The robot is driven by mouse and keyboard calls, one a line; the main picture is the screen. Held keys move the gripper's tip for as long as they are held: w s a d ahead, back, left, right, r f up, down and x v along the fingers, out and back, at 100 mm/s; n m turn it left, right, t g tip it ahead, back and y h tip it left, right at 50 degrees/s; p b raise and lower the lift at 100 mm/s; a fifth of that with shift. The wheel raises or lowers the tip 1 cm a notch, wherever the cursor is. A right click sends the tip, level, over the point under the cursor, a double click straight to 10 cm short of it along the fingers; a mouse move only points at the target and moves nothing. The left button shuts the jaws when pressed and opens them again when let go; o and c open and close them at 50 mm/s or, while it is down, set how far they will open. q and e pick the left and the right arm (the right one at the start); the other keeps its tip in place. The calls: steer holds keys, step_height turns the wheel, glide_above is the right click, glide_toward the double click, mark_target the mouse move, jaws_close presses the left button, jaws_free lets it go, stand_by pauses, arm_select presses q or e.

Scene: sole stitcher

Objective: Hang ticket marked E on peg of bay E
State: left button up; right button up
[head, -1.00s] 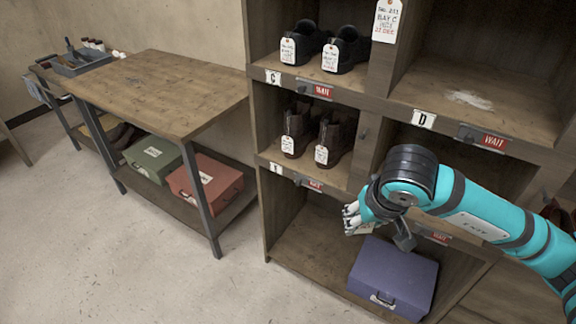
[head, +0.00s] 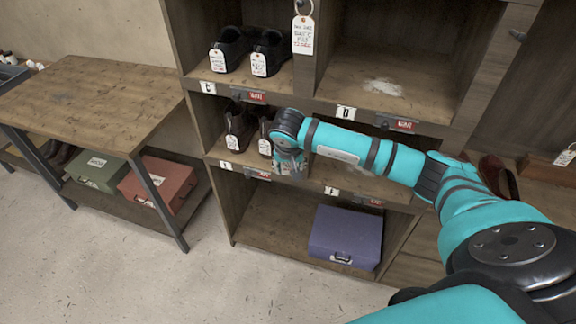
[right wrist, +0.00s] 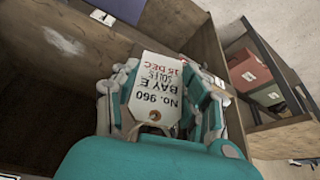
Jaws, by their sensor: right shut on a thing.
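My right gripper (head: 290,165) is shut on a white ticket (right wrist: 160,90), which reads "No. 960 BAY E SOLES 15 DEC" upside down in the right wrist view. In the head view the gripper is in front of the divider at the right of bay E, and it hides most of the ticket. Bay E holds brown boots (head: 238,128) with white tags; its label plate (head: 228,169) is on the shelf edge below. The peg of bay E is hidden behind my right arm. My left gripper is not in view.
A "BAY C" ticket (head: 303,36) hangs on the upright above. Black shoes (head: 250,50) stand in bay C. A purple case (head: 346,237) sits on the bottom shelf. A workbench (head: 90,100) with a green box (head: 98,171) and red box (head: 158,184) stands left.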

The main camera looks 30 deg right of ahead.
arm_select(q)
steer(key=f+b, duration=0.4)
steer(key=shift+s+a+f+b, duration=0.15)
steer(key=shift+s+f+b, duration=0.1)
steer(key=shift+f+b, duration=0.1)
arm_select(e)
steer(key=w+d+f, duration=0.1)
steer(key=w+d, duration=0.4)
steer(key=d, duration=0.2)
steer(key=shift+w+f, duration=0.15)
steer(key=shift+w, duration=0.2)
steer(key=shift+s, duration=0.1)
stand_by(0.4)
steer(key=o, duration=0.9)
steer(key=shift+f, duration=0.1)
steer(key=shift+c, duration=0.2)
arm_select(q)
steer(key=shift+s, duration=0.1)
arm_select(e)
steer(key=shift+o, duration=0.3)
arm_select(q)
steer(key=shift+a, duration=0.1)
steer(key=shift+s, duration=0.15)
